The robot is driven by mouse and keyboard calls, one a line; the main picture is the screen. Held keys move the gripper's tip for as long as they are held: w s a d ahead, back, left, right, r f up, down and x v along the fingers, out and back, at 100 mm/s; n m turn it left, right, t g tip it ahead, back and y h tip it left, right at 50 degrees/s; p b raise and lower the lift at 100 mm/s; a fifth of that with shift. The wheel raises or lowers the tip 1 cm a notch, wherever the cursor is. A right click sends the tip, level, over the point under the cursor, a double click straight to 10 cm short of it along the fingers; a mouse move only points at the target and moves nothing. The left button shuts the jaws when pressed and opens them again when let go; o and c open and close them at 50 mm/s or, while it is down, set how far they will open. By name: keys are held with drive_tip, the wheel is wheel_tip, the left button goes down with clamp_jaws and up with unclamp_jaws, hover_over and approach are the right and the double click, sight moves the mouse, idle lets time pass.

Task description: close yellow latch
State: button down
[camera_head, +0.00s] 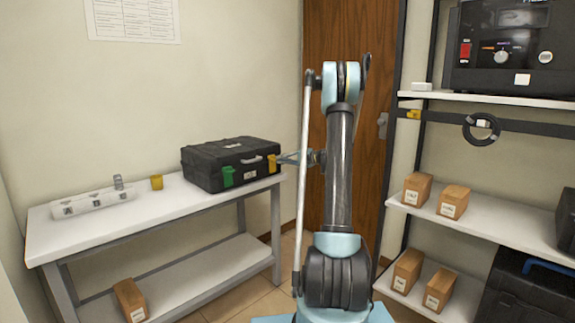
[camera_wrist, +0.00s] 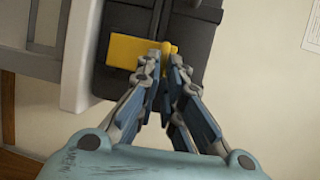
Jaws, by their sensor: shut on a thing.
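The yellow latch (camera_head: 272,163) is on the right part of the front of a black case (camera_head: 213,168), which stands shut on a white table. In the wrist view the yellow latch (camera_wrist: 128,52) lies across the seam side of the black case (camera_wrist: 192,32), turned sideways. My gripper (camera_wrist: 168,54) has its fingertips together at the latch's right end, shut on its edge. In the head view my gripper (camera_head: 284,158) reaches the case from the right. A green latch (camera_head: 228,176) is on the left part of the case front. The fingertips partly hide the yellow latch.
Shelves (camera_head: 500,228) with small brown boxes stand at the right. A wooden door (camera_head: 318,45) is behind my arm.

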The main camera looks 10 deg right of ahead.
drive_tip(key=shift+w+a+r, duration=0.15)
drive_tip(key=shift+w+a, duration=0.05)
drive_tip(key=shift+a, duration=0.2)
drive_tip(key=c, duration=1.7)
unclamp_jaws()
drive_tip(key=shift+w+a, duration=0.1)
drive_tip(key=shift+a, duration=0.05)
drive_tip(key=shift+d, duration=0.2)
drive_tip(key=v, duration=1.2)
